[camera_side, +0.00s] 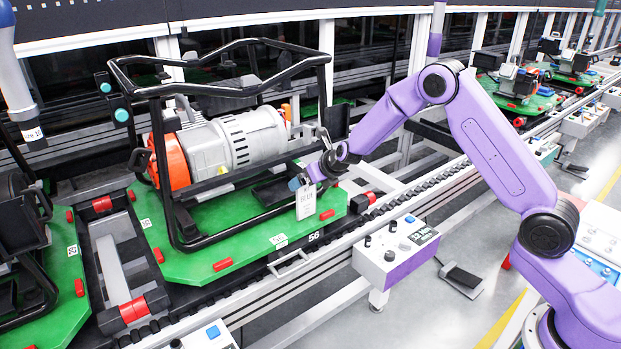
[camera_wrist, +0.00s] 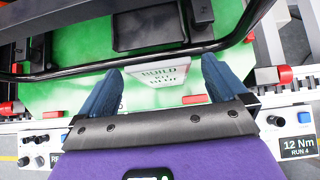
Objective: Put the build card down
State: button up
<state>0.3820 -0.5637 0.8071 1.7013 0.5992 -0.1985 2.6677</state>
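The build card (camera_side: 306,203) is a small white card with dark print, at the front right of the black tube frame (camera_side: 178,205) on the green pallet (camera_side: 195,262). It appears upright in the side view. The wrist view shows the card (camera_wrist: 160,76) between and just beyond my fingertips, beside a black tube. My gripper (camera_side: 308,180) is right at the card; its blue fingers also show in the wrist view (camera_wrist: 162,68). They stand wide apart, with a gap visible beside the card on the right. Whether the card hangs on the tube, I cannot tell.
A grey and orange motor unit (camera_side: 228,143) sits inside the frame. Red bumpers (camera_side: 223,264) line the pallet edge. A control box (camera_side: 396,254) stands in front of the conveyor rail (camera_side: 345,237). Another loaded pallet (camera_side: 62,285) is at the left.

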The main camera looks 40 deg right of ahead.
jog(key=shift+r, duration=0.15)
jog(key=v, duration=1.2)
jog(key=s+a+r+n+g+y, duration=0.1)
jog(key=s+a+n+g+y, duration=0.15)
jog(key=s+a+n, duration=0.6)
jog(key=s+a+r+n+g+y, duration=0.1)
jog(key=s+a+n+g+y, duration=0.2)
jog(key=s+n, duration=1.05)
jog(key=s+d+n+g+h, duration=0.1)
jog(key=s+d+n, duration=0.3)
jog(key=s+n, duration=0.6)
jog(key=s+d+n+g+h, duration=0.2)
jog(key=s+d+n+h, duration=0.2)
jog(key=s+n, duration=0.6)
jog(key=n, duration=0.6)
jog(key=shift+d, duration=0.35)
jog(key=shift+r+g+h, duration=0.1)
jog(key=shift+g+h, duration=0.15)
